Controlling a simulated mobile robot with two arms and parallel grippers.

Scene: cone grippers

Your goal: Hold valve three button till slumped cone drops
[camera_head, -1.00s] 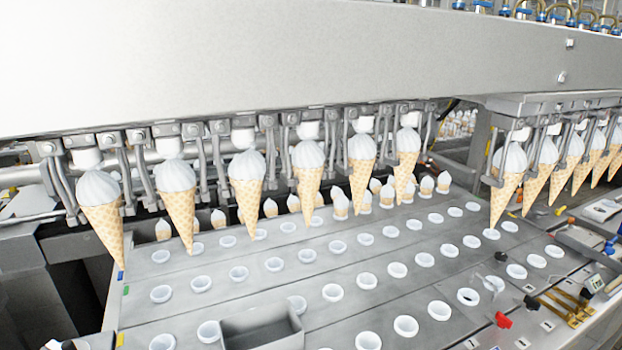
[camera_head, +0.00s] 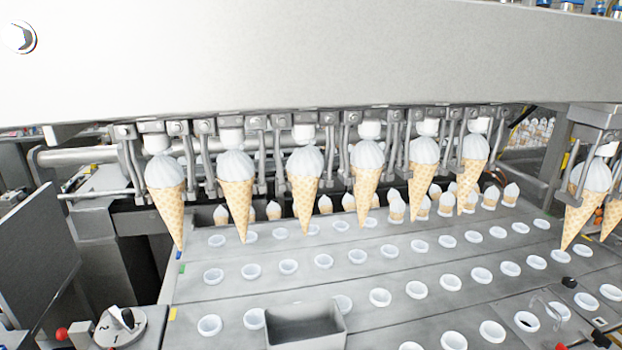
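Several ice cream cones with white tops hang in a row from the machine's metal cone grippers, from the leftmost cone (camera_head: 166,200) to a cone (camera_head: 472,170) right of centre. They lean slightly, with tips toward the plate below. I cannot tell which one is slumped. A pale round dial (camera_head: 119,328) with a black pointer and numerals stands at the lower left. A red knob (camera_head: 62,333) is beside it. I cannot make out a button marked for valve three. Neither of my grippers is in view.
A grey plate (camera_head: 240,287) with rows of white-rimmed holes lies below the cones. A grey open box (camera_head: 305,328) sits on it at the front. More cones (camera_head: 590,190) hang at the right. A dark panel (camera_head: 40,255) stands at the left. A broad beam (camera_head: 300,55) spans the top.

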